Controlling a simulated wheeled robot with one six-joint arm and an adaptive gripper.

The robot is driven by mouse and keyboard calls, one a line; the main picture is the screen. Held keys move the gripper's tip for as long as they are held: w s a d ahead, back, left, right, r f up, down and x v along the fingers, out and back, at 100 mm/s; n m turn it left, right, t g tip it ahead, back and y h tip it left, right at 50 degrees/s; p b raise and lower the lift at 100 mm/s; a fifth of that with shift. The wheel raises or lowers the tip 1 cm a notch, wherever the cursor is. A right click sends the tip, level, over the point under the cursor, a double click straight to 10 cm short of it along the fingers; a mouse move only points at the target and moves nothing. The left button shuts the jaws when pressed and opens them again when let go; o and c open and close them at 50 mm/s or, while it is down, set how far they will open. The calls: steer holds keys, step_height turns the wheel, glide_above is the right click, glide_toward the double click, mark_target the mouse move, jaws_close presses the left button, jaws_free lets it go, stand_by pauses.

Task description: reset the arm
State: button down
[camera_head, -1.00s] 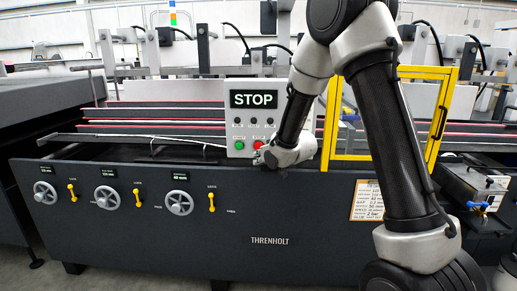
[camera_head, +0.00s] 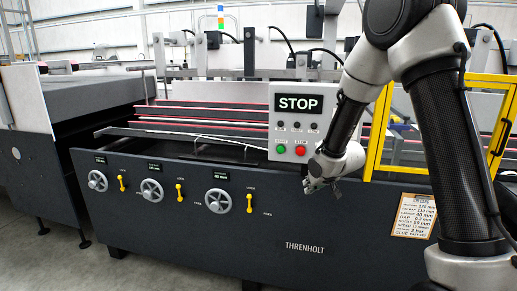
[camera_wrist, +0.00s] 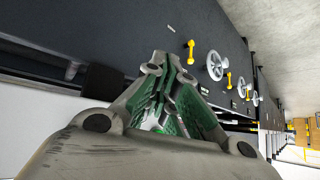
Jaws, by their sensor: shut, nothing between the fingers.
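My gripper (camera_head: 322,186) is at the end of my bent arm, in front of the machine's dark front panel, just below and right of the control box (camera_head: 296,122) with the STOP sign. In the wrist view my gripper (camera_wrist: 158,118) shows its green-padded fingers closed together with nothing held. The box carries a green button (camera_head: 281,149) and a red button (camera_head: 300,150). My gripper looks apart from both buttons, though its exact distance from the panel is hard to tell.
The dark front panel (camera_head: 300,225) bears handwheels (camera_head: 218,201) and yellow levers (camera_head: 249,203) to the left. A yellow guard frame (camera_head: 375,135) stands behind my arm. A paper card (camera_head: 413,215) hangs at the right. Open floor (camera_head: 45,262) lies at lower left.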

steer(key=s+d+r+g+h, duration=0.1)
steer(key=s+d+r+g, duration=0.2)
steer(key=s, duration=0.6)
steer(key=s+d+r+g+h, duration=0.1)
steer(key=s+d+g, duration=0.3)
steer(key=s, duration=0.5)
steer(key=s+d+r+m+t, duration=0.1)
steer(key=s+d+r, duration=0.1)
steer(key=s+r, duration=0.5)
steer(key=s+d+r+t, duration=0.2)
steer(key=s+r, duration=0.6)
steer(key=s, duration=0.4)
steer(key=shift+d+m, duration=0.4)
steer(key=shift+d, duration=0.25)
steer(key=shift+d+r, duration=0.1)
